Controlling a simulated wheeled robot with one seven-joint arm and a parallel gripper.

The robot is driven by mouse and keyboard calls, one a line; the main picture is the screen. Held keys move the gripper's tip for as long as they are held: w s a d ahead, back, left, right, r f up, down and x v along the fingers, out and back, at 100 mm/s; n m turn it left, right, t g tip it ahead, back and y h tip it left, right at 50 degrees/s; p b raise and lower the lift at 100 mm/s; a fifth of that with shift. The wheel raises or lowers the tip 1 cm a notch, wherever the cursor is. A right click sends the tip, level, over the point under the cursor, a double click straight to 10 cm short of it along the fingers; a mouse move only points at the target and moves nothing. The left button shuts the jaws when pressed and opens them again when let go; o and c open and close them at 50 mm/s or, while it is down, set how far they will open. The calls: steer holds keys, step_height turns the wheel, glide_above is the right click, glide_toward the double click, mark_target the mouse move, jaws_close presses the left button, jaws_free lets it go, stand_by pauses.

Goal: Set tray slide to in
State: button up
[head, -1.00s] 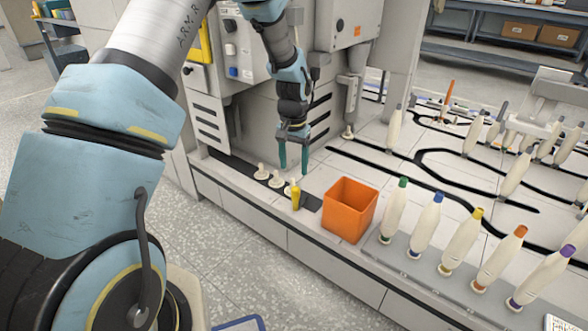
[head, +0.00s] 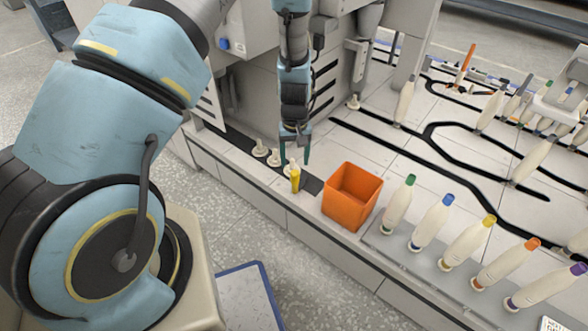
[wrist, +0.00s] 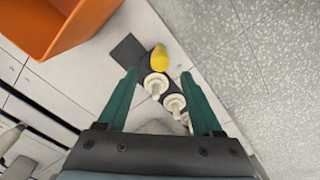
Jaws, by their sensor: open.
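The part that looks like the tray slide is a dark strip (head: 238,139) set along the machine's ledge. It carries a short row of pale pegs (head: 260,149), and a small yellow piece (head: 295,180) stands at their near end. The wrist view shows the yellow piece (wrist: 159,57) just past my fingertips, with the pale pegs (wrist: 156,85) between and below the fingers. My gripper (head: 295,160) is open and empty, pointing down above this end of the strip. In the wrist view its green fingers (wrist: 158,76) are spread apart. I cannot tell the slide's exact position.
An orange open bin (head: 352,197) stands close to the right of the yellow piece. Several pale bobbins with coloured tips (head: 398,205) stand in a row farther right. The machine cabinet (head: 252,85) rises behind my gripper. Speckled floor (head: 222,208) lies in front of the ledge.

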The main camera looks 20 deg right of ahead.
mark_target(295, 180)
step_height(295, 180, down, 10)
steer(key=shift+f+b, duration=0.15)
steer(key=shift+b, duration=0.5)
jaws_close()
stand_by(1.2)
